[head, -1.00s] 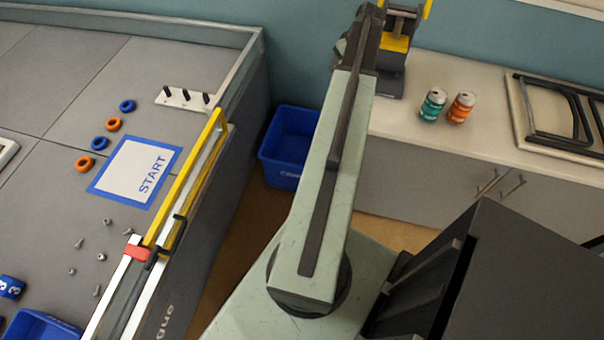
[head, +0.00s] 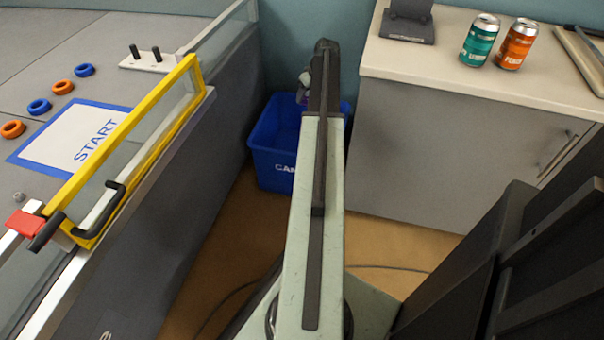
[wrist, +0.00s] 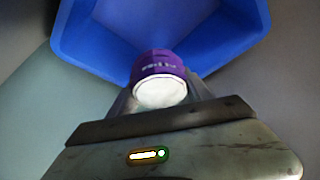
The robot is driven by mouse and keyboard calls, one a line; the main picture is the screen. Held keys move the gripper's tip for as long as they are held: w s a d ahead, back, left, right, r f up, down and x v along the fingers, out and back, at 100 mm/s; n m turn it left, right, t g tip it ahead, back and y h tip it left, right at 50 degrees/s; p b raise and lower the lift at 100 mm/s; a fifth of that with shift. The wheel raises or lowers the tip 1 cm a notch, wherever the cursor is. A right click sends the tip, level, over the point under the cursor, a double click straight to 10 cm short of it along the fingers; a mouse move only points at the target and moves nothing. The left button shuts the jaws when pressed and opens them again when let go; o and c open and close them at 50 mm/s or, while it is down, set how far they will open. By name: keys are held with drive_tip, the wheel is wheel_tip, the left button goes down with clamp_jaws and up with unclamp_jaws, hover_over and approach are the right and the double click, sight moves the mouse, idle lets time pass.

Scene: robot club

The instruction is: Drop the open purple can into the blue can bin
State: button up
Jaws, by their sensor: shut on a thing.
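The purple can (wrist: 158,75) is held in my gripper (wrist: 160,100), with its pale round end facing the wrist camera. The blue can bin (wrist: 95,45) lies behind and below the can in the wrist view, and the can overlaps its near side. In the head view the blue bin (head: 272,150) stands on the floor between the grey-sided table and the cabinet. My arm covers part of the bin. My gripper (head: 303,92) shows in part at the bin's back area, with a bit of purple at it. The can's opening is not clear to see.
A teal can (head: 479,42) and an orange can (head: 516,46) stand on the counter (head: 450,72) at right. The table with a yellow frame (head: 130,150) is at left. A dark box-like thing (head: 500,270) is at lower right. A cable (head: 390,267) lies on the floor.

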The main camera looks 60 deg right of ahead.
drive_tip(key=shift+w+a+f, duration=0.1)
drive_tip(key=shift+w+f, duration=0.1)
drive_tip(key=shift+f, duration=0.55)
drive_tip(key=shift+r, duration=0.1)
wheel_tip(320, 180, down, 6)
drive_tip(key=b, duration=0.6)
drive_tip(key=o, duration=1.5)
drive_tip(key=p+v, duration=0.7)
drive_tip(key=v, duration=0.1)
drive_tip(key=shift+a+r, duration=0.1)
